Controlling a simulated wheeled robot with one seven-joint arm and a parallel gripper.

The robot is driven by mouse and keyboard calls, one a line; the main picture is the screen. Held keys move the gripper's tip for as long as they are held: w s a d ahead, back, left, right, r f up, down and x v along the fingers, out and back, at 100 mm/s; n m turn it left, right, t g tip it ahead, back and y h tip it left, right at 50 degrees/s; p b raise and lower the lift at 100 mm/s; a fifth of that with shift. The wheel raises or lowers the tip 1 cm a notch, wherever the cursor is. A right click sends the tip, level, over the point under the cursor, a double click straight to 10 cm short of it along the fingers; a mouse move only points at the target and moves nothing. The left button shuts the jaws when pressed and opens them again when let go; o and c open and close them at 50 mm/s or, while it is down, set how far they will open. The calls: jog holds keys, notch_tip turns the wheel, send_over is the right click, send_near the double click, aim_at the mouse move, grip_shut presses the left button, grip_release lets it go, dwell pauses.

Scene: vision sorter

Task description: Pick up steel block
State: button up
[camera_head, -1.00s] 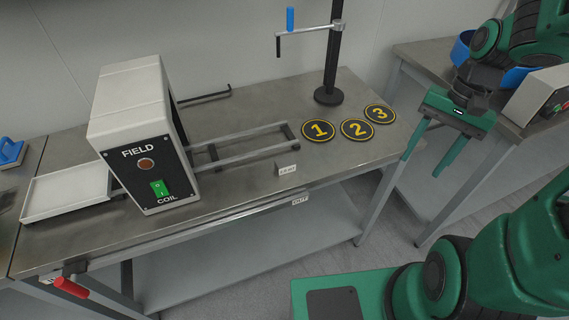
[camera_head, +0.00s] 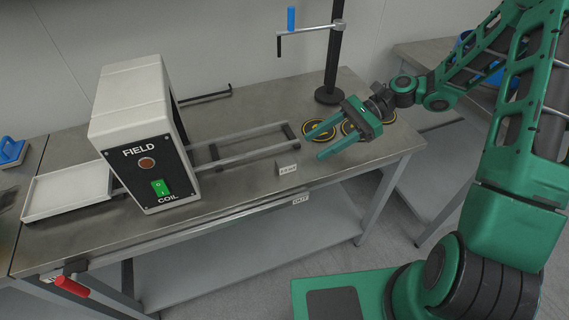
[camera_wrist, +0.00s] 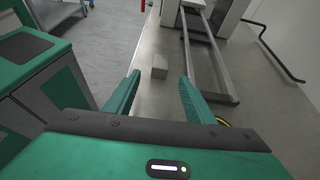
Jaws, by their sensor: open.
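A small grey block (camera_head: 287,169) with a pale, marked front face sits on the steel bench near its front edge; it is the only thing I see that could be the steel block. In the wrist view the grey block (camera_wrist: 159,67) shows ahead of the fingertips, between their lines, and apart from them. My gripper (camera_head: 312,147) is open and empty, above the bench to the right of the block. Its two green fingers also show in the wrist view (camera_wrist: 159,78).
A metal rail frame (camera_head: 250,157) runs from the white field coil box (camera_head: 140,140) to just behind the block. A black post (camera_head: 334,60) with a crank stands behind. Numbered discs (camera_head: 318,130) lie partly under my gripper. A white tray (camera_head: 70,193) lies at left.

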aim_at(288, 160)
jog(key=shift+w+a, duration=0.1)
jog(key=shift+a, duration=0.15)
jog(key=x, duration=0.4)
jog(key=shift+a+r, duration=0.1)
jog(key=shift+a, duration=0.1)
jog(key=shift+x, duration=3.15)
jog(key=shift+c, duration=0.7)
jog(key=shift+r, duration=0.1)
grip_shut()
